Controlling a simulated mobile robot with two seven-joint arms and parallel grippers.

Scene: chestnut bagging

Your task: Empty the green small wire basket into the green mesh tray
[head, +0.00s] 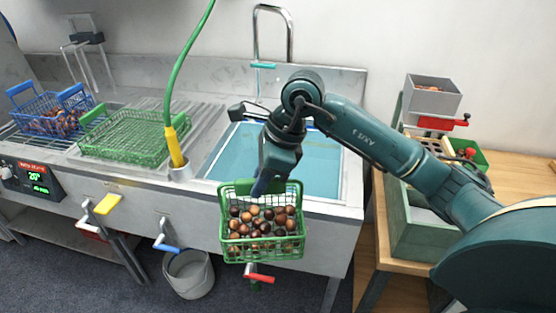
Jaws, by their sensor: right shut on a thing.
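The green small wire basket (262,252) holds several brown chestnuts and hangs in front of the sink's front edge. My right gripper (262,187) is shut on the basket at its back rim, from above; its fingertips are partly hidden. The basket is roughly level, its open top facing up towards me. The green mesh tray (125,154) lies on the ribbed counter left of the sink, with raised green handles. It looks empty. The tray is well to the left of my right gripper and apart from it. My left gripper is not in view.
A blue wire basket (14,119) with brown contents stands left of the tray. A green hose with a yellow end (175,147) rises between tray and sink (215,165). A tall faucet (291,40) stands behind. A grey bucket (189,275) is on the floor.

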